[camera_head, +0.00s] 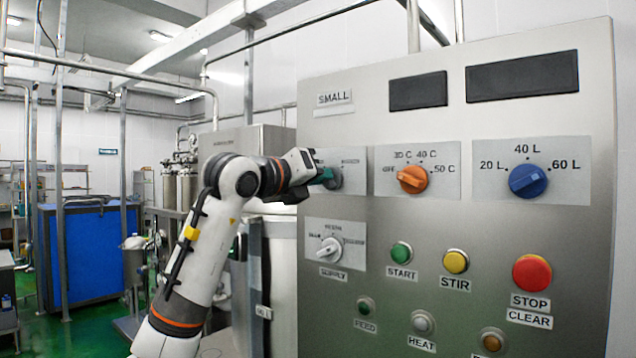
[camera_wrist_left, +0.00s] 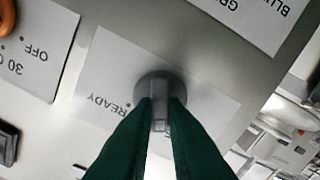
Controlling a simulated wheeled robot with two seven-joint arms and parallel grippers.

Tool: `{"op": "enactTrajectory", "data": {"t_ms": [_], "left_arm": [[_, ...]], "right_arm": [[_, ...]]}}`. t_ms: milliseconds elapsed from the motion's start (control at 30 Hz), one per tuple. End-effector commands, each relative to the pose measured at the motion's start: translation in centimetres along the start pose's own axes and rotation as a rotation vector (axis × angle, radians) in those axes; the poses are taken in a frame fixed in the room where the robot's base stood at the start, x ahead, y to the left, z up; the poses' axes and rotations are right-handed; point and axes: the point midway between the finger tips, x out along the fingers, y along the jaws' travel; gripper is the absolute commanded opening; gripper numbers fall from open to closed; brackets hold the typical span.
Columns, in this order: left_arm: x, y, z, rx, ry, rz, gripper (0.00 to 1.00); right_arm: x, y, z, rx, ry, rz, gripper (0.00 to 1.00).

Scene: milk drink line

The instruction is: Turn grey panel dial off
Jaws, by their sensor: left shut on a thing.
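The grey dial (camera_head: 336,178) sits on a pale plate at the upper left of the steel control panel (camera_head: 420,250), partly hidden by my left gripper (camera_head: 322,177). In the left wrist view, the dial's round base (camera_wrist_left: 153,88) shows between two dark green fingertips (camera_wrist_left: 160,112). They are shut on the dial's bar, one on each side. The word READY shows on the plate beside the dial. Its other markings are hidden or too small to read. My right gripper is in neither view.
An orange temperature dial (camera_head: 412,179) and a blue volume dial (camera_head: 528,181) are to the right. A white supply dial (camera_head: 329,250) is just below. Green (camera_head: 401,253), yellow (camera_head: 455,261) and red (camera_head: 531,273) buttons project lower down. The space in front of the panel's right side is clear.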

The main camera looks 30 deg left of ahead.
Motion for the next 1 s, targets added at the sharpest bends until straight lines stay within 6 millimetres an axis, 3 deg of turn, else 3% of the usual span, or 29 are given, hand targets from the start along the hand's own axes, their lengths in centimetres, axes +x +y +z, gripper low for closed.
{"op": "enactTrajectory", "data": {"t_ms": [400, 1000], "left_arm": [[-0.09, -0.15, -0.17, -0.25, 0.007, 0.001, 0.0], [-0.1, -0.16, -0.25, -0.312, 0.007, 0.002, 0.0]], "right_arm": [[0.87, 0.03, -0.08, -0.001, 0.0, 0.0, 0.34], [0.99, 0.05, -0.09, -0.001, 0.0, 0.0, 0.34]]}}
